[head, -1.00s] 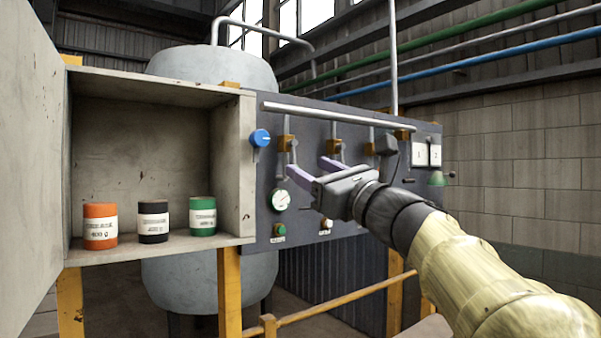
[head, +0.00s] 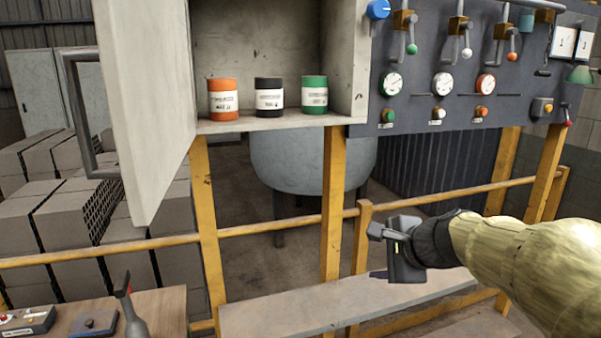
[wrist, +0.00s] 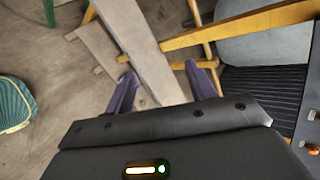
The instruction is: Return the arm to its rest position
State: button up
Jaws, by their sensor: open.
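My gripper (head: 385,235) is at the right of the head view, in front of the yellow rail and below the control panel (head: 470,85). It points left and holds nothing. In the wrist view its two purple fingers (wrist: 160,88) are spread apart, with only a grey plank and the floor beyond them. The panel carries levers with green, white and red knobs, several gauges and a blue knob (head: 378,9). My gripper is apart from all of these.
An open cabinet (head: 285,124) holds an orange can (head: 222,99), a black can (head: 268,98) and a green can (head: 314,95). Its door (head: 150,100) stands open. A yellow rail (head: 285,226), a grey plank (head: 290,312) and a wooden table (head: 165,310) lie below. Stacked bricks (head: 40,215) are at left.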

jog(key=s+f+n+g+h, duration=0.2)
jog(key=s+f+n+g, duration=0.1)
jog(key=s+f+n, duration=0.5)
jog(key=s+f+n+g+h, duration=0.2)
jog(key=s+f+n, duration=0.6)
jog(key=f, duration=0.5)
jog(key=shift+f+n+g, duration=0.2)
jog(key=shift+n+g, duration=0.2)
jog(key=shift+g, duration=0.4)
